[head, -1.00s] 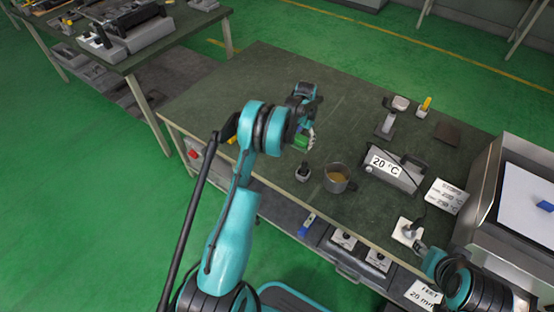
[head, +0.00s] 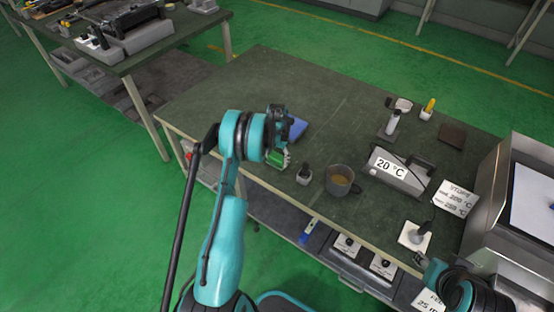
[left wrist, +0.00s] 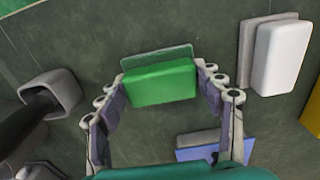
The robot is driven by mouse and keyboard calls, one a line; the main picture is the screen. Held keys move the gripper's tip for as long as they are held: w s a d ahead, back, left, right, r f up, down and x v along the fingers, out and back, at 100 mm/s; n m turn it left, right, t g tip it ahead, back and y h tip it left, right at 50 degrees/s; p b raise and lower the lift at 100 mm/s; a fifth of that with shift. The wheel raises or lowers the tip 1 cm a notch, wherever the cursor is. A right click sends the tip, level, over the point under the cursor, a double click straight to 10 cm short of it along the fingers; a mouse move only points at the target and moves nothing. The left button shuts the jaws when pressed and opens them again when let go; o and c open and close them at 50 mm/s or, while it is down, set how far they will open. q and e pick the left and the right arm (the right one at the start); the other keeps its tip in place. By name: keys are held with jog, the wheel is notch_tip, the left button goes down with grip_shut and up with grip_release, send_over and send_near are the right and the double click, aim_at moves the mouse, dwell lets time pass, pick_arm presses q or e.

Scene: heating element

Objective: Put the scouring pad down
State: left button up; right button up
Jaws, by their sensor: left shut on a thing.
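The green scouring pad (head: 278,158) is between the fingers of my left gripper (head: 282,150), near the front edge of the dark work table (head: 230,100). In the left wrist view the pad (left wrist: 160,82) sits squarely between both fingertips (left wrist: 158,80), which are shut on it from either side. A paler green slab (left wrist: 155,58) shows just beyond the pad. The table surface lies below it; I cannot tell whether the pad touches it. My right arm shows at the lower right, but its gripper is not clear.
A blue block (head: 298,129) lies beside my left gripper; the wrist view shows a white block (left wrist: 282,55) too. A small black-handled holder (head: 304,175) and a mug (head: 340,180) stand to the right, then the 20 °C device (head: 398,172). The table's back left is clear.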

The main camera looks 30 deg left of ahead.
pick_arm(q)
jog(key=shift+r, duration=0.1)
jog(key=shift+f, duration=0.2)
jog(key=o, duration=1.3)
jog(key=shift+r, duration=0.1)
